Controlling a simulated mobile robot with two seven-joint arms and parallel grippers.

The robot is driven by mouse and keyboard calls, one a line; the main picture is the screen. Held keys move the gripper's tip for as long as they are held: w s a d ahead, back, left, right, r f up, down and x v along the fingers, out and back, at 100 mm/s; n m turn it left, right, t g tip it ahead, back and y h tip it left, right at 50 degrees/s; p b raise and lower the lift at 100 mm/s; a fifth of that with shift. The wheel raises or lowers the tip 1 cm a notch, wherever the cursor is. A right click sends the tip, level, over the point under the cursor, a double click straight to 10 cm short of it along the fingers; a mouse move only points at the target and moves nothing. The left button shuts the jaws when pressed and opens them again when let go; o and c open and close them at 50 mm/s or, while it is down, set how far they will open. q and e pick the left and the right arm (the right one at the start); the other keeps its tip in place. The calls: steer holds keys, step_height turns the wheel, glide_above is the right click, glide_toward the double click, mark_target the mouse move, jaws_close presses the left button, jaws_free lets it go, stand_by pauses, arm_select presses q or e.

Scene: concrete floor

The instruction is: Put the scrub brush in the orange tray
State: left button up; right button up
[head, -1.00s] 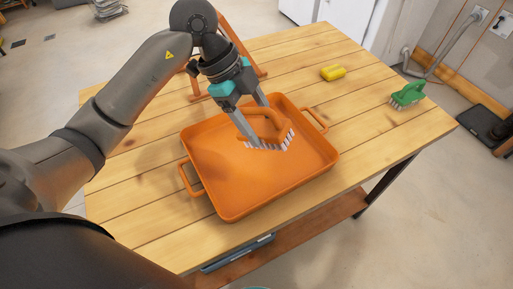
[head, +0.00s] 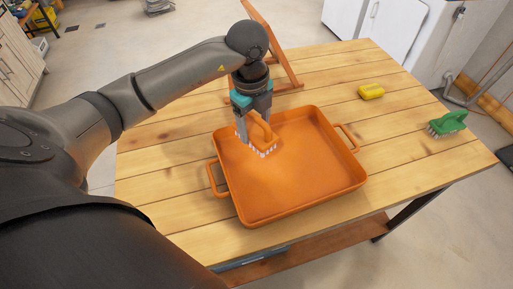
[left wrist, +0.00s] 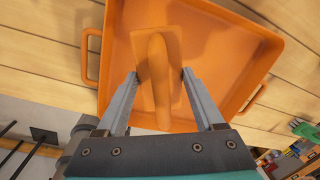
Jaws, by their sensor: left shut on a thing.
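An orange scrub brush (head: 263,133) with pale bristles is between the fingers of my left gripper (head: 252,122), over the far left part of the orange tray (head: 300,187). The gripper points down and is shut on the brush. In the left wrist view the brush (left wrist: 157,62) lies between the two fingertips (left wrist: 160,76), with the tray floor (left wrist: 220,45) behind it. The bristles are close to the tray floor; I cannot tell whether they touch it. My right gripper is not in view.
The tray stands on a wooden table (head: 180,205), with a handle at each side. A green brush (head: 448,122) and a yellow sponge (head: 371,91) lie to its right. A wooden frame (head: 274,45) stands behind the gripper. The rest of the tray is empty.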

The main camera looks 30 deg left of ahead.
mark_target(252, 118)
arm_select(q)
step_height(252, 118, down, 8)
steer(key=shift+f+b, duration=0.1)
steer(key=shift+b, duration=0.3)
steer(key=o, duration=1.2)
steer(key=r, duration=0.4)
steer(key=r+p, duration=0.1)
steer(key=r, duration=0.7)
steer(key=shift+s+a+r, duration=0.1)
steer(key=shift+s, duration=0.3)
